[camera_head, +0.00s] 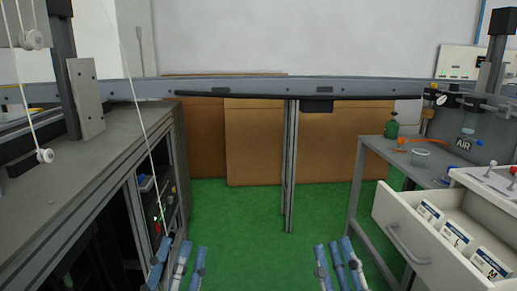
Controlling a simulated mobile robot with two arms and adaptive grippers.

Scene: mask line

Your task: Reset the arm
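My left gripper (182,248) is at the bottom of the head view, left of centre, with its blue-grey fingers pointing forward and spread apart. My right gripper (334,246) is at the bottom, right of centre, with its fingers also spread. Both look open, and I see nothing held in either. Both are seen above the green floor (255,225), apart from each other. The rest of both arms is cut off by the lower edge of the picture.
A grey machine cabinet (95,150) stands close on the left. A metal beam (250,85) with a post (290,165) crosses ahead, before brown panels (255,140). On the right, an open white drawer (415,235) holds labelled boxes (458,240) beside a grey table (400,155).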

